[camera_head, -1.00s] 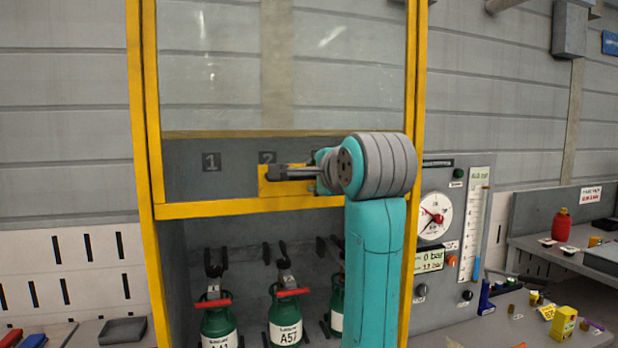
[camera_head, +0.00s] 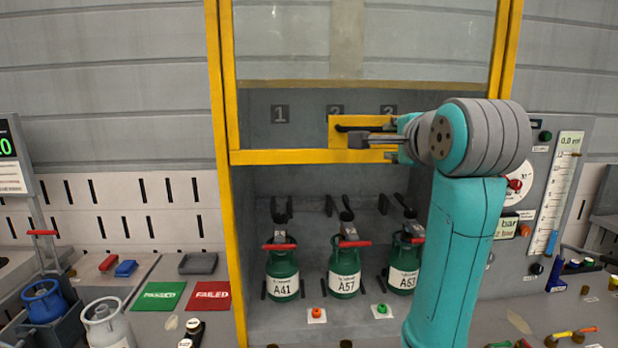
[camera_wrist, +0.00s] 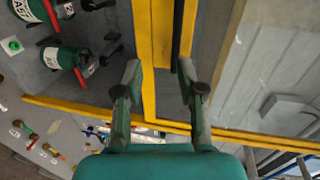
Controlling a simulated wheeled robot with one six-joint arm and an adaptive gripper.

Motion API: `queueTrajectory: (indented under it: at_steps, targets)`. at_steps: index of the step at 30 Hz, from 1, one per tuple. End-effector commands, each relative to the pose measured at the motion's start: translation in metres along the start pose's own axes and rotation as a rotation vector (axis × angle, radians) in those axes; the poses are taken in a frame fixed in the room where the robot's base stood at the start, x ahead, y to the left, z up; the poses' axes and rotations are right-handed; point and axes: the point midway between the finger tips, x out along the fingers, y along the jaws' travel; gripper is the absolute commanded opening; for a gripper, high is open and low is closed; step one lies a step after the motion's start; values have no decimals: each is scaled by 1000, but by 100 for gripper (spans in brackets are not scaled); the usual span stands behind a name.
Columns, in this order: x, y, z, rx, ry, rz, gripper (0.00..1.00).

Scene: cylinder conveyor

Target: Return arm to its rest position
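My gripper (camera_head: 352,134) is at the front of the yellow-framed cabinet (camera_head: 225,180), beside a yellow plate (camera_head: 345,125) on the lower bar of its raised glass panel (camera_head: 300,100). In the wrist view my gripper (camera_wrist: 160,88) has its two fingers wide apart. A yellow bar (camera_wrist: 145,100) and a dark strip show beyond and between them. I cannot tell whether the fingers touch the panel or its handle. My arm is stretched forward, its upright teal link covering the cabinet's right side.
Green cylinders A41 (camera_head: 283,277), A57 (camera_head: 344,271) and A63 (camera_head: 405,268) stand under clamps in the cabinet. A gauge panel (camera_head: 560,190) is at right. Green (camera_head: 159,296) and red (camera_head: 208,296) mats and a grey cylinder (camera_head: 107,325) are at left.

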Motion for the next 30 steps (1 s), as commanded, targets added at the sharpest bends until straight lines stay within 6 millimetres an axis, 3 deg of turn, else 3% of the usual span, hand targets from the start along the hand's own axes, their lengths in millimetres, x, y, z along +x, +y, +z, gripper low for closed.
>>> queueTrajectory:
  at_steps: [6,15,23,30]
  targets:
    - [35,84,4,-115,-2,15,39]
    - [57,202,9,-287,-4,22,39]
    - [51,301,14,-434,-7,26,39]
    - [26,388,18,-572,-10,32,39]
